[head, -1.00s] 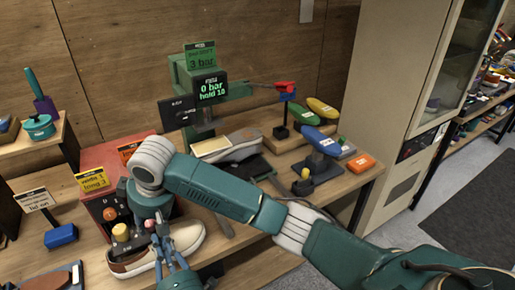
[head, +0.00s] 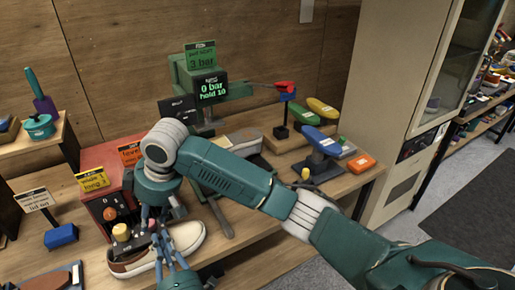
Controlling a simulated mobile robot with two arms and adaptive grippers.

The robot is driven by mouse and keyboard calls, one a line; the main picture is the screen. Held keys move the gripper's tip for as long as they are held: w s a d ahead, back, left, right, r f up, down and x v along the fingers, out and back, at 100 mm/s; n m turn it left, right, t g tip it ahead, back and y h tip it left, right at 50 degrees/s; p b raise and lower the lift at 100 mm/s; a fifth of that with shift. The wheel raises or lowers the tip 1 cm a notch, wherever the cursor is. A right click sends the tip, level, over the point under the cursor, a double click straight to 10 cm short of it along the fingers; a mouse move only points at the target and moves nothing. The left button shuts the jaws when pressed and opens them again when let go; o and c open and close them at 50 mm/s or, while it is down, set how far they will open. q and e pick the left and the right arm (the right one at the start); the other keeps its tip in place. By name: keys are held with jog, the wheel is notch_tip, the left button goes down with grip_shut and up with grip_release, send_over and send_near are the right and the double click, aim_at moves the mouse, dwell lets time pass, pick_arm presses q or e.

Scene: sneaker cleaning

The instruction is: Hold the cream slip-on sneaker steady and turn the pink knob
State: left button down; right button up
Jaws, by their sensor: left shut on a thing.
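The cream slip-on sneaker (head: 186,239) with a brown toe lies on the bench at the lower left. My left gripper (head: 166,250) comes up from the bottom edge and is shut on the sneaker's near side. My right gripper (head: 157,221) points down above the sneaker, beside the red box. A small pinkish knob (head: 152,225) shows at its fingertips. The fingers partly hide it, and I cannot tell if they touch it or how far they are closed.
The red box (head: 100,165) has an orange-red knob (head: 109,214) and a yellow knob (head: 121,231) in front. A green press (head: 186,75) with a display reading 0 bar stands behind. A blue block (head: 61,236) lies left. My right forearm crosses the bench.

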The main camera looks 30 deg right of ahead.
jog(key=v, duration=1)
jog(key=w+d+f+m+t+h, duration=0.1)
jog(key=w+d+f+h, duration=0.1)
jog(key=d, duration=0.9)
jog(key=w+d+f+m+t+h, duration=0.1)
jog(key=w+d+h, duration=0.3)
jog(key=d, duration=0.7)
jog(key=w+d+f+m+t+h, duration=0.1)
jog(key=w+d+f+m+h, duration=0.1)
jog(key=d, duration=0.9)
jog(key=w+f+h, duration=0.1)
jog(key=w+f, duration=0.1)
jog(key=w, duration=0.1)
jog(key=shift+w+d+m+t, duration=0.2)
jog(key=shift+w+m+t, duration=0.1)
jog(key=shift+m, duration=0.1)
jog(key=n+g+y, duration=0.4)
jog(key=n+y, duration=0.2)
jog(key=y, duration=0.3)
send_near(151, 226)
jog(key=x, duration=0.8)
jog(key=shift+w+f, duration=0.2)
jog(key=shift+w, duration=0.3)
